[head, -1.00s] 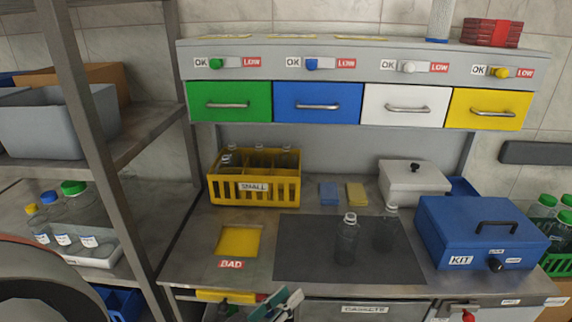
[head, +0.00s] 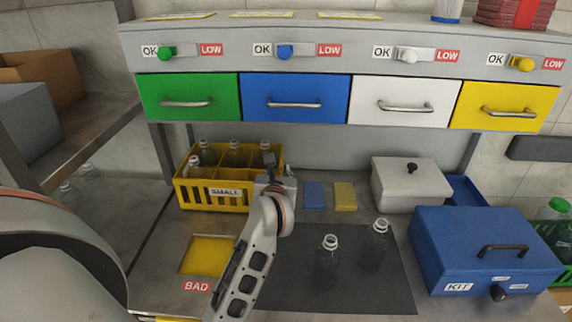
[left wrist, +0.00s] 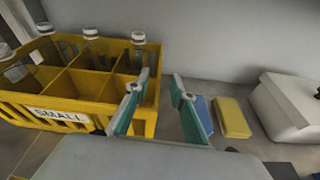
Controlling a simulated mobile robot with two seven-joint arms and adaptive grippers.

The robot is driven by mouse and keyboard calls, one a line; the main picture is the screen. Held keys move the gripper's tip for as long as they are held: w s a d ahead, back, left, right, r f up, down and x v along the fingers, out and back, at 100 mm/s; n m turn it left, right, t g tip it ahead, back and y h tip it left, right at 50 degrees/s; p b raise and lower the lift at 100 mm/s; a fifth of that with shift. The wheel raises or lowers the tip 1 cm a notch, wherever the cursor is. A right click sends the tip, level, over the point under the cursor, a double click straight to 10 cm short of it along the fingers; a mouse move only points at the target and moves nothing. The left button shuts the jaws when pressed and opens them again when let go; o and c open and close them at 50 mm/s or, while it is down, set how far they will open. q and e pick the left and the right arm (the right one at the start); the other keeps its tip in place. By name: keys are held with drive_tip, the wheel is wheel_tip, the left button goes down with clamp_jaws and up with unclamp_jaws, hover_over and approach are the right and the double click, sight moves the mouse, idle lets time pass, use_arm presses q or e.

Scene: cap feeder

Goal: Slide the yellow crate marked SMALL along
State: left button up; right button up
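The yellow crate marked SMALL (head: 192,192) stands on the worktop under the drawers, with several clear bottles in its compartments. In the left wrist view the crate (left wrist: 18,110) fills the left side. My left gripper (head: 279,170) is at the crate's right end, partly hidden by its own wrist in the head view. In the left wrist view its two fingers (left wrist: 160,88) are apart with nothing between them. The left finger overlaps the crate's right end in the picture; the right finger is clear of it. I cannot tell whether they touch. My right gripper is not in view.
Right of the crate lie a blue sponge (head: 314,195) and a yellow sponge (head: 345,196), then a white lidded box (head: 405,185) and a blue KIT box (head: 465,250). Two clear bottles (head: 327,265) stand on the dark mat (head: 390,290). The BAD opening (head: 207,255) lies in front.

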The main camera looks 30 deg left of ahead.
sight(280, 165)
use_arm(q)
drive_tip(key=shift+s+n, duration=0.2)
drive_tip(key=shift+n, duration=0.2)
drive_tip(key=shift+w+f, duration=0.1)
drive_tip(key=shift+a, duration=0.1)
drive_tip(key=shift+p+x, duration=0.3)
drive_tip(key=shift+x, duration=3.55)
clamp_jaws()
